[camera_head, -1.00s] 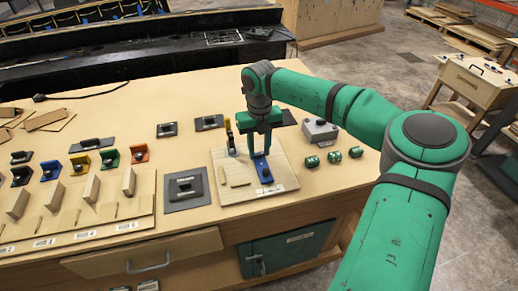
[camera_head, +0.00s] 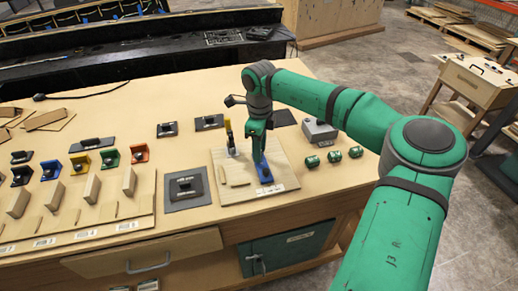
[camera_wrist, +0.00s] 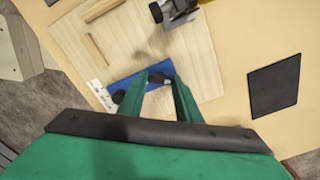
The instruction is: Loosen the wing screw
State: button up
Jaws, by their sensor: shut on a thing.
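My gripper (camera_head: 260,160) points down at a blue fixture (camera_head: 265,178) on a light wooden board (camera_head: 231,191). In the wrist view, the fingertips (camera_wrist: 159,80) close around a small dark piece, the wing screw (camera_wrist: 159,77), on the blue fixture (camera_wrist: 128,83). My fingers hide most of the screw, and its thread cannot be seen. In the head view my gripper stands edge-on and hides the screw.
A yellow-handled clamp (camera_head: 229,138) stands on the board just left of my gripper. Green cylinders (camera_head: 334,156) and a grey box (camera_head: 319,131) lie to the right. A dark plate with a block (camera_head: 186,187) lies to the left.

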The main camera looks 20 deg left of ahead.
jog(key=n, duration=0.6)
jog(key=shift+s+d+f, duration=0.1)
jog(key=shift+f, duration=0.1)
jog(key=shift+n, duration=0.4)
jog(key=o, duration=1.1)
jog(key=shift+r, duration=0.1)
jog(key=shift+r, duration=0.55)
notch_tip(320, 180, up, 10)
jog(key=shift+f, duration=0.15)
